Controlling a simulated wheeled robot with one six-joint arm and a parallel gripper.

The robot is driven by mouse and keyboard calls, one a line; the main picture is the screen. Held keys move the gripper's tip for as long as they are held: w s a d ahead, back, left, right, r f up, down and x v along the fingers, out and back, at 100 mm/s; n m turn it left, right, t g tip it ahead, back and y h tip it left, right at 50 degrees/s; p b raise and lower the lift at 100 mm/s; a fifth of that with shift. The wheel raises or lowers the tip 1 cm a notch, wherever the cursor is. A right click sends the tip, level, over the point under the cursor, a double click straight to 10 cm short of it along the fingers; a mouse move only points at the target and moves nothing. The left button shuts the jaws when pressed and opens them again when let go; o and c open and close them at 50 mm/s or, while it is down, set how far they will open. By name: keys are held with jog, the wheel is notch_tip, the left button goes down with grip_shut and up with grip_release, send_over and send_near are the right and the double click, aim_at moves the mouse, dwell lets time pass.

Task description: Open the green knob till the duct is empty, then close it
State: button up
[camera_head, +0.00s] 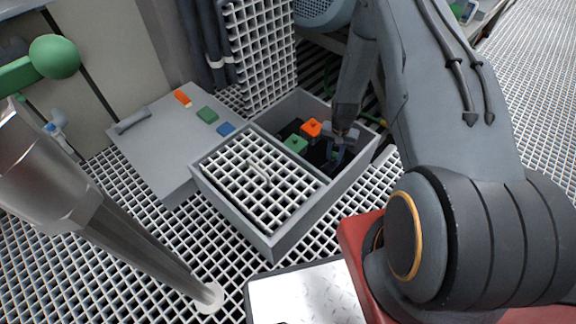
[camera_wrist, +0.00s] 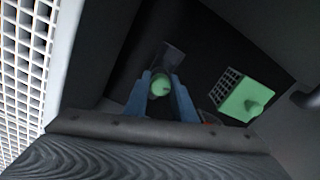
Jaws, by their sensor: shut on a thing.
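In the wrist view, a small round green knob (camera_wrist: 160,86) sits between the two blue fingers of my gripper (camera_wrist: 161,80), which is shut on it. In the head view, my gripper (camera_head: 335,152) reaches down into the open right part of a grey box (camera_head: 262,240), and the held knob is hidden there. A green block (camera_head: 296,144) stands beside the gripper in the box. It also shows in the wrist view (camera_wrist: 240,100), with a small knob on its face. No duct or its contents can be made out.
An orange block (camera_head: 311,127) is close by in the box. A white grating (camera_head: 255,185) covers the box's front left part. A grey panel (camera_head: 165,140) with coloured marks lies left. A metal pipe (camera_head: 150,245) and a green ball handle (camera_head: 55,57) are at far left.

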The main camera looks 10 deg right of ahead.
jog(key=m, duration=0.5)
jog(key=o, duration=1)
jog(key=shift+r, duration=0.1)
notch_tip(320, 180, up, 8)
jog(key=p, duration=0.3)
jog(key=shift+f, duration=0.2)
